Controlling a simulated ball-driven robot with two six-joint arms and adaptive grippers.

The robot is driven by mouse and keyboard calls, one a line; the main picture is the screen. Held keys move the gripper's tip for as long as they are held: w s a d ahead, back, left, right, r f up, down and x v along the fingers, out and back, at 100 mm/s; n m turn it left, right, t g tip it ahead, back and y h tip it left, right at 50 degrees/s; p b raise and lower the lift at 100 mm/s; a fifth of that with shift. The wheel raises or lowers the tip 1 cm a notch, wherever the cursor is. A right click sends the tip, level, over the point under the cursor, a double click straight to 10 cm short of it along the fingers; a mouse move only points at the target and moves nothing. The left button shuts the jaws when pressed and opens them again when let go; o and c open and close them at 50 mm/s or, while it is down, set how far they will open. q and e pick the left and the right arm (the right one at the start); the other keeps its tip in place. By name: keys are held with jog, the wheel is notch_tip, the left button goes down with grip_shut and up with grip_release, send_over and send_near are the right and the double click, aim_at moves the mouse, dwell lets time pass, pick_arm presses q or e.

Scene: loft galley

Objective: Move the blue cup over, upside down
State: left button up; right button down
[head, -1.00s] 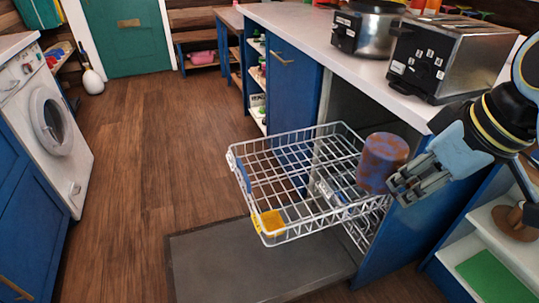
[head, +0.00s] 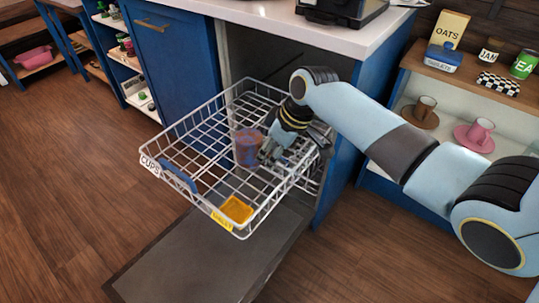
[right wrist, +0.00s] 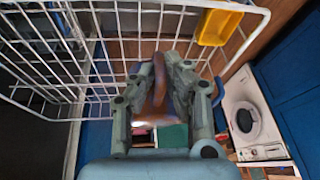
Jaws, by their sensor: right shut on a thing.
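The cup (head: 249,147), mottled blue and reddish brown, is in the white wire rack (head: 203,202) labelled CUPS, towards its right side. My right gripper (head: 268,152) is shut on the cup from the right, inside the rack. In the right wrist view a narrow brownish part of the cup (right wrist: 159,85) shows between the fingers (right wrist: 160,100). Whether the cup touches the rack floor, and which way its mouth faces, I cannot tell. My left gripper is not in view.
A yellow tray (head: 236,209) sits in the rack's front corner. The rack is pulled out above a dark open door (head: 210,260). A blue cabinet side (head: 345,150) stands close on the right. Shelves with cups (head: 425,108) stand farther right. Much of the rack is clear.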

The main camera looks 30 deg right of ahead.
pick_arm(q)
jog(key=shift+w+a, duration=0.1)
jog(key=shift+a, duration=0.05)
pick_arm(e)
jog(key=shift+s+r+p, duration=0.1)
jog(key=shift+r+p, duration=0.15)
jog(key=shift+p, duration=0.35)
notch_tip(320, 180, down, 6)
jog(key=b, duration=0.3)
jog(key=shift+f+b, duration=0.1)
jog(key=shift+b, duration=0.3)
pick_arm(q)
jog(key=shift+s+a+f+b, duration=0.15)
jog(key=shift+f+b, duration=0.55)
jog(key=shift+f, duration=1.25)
pick_arm(e)
jog(key=shift+f, duration=1.4)
jog(key=c, duration=1.3)
grip_release()
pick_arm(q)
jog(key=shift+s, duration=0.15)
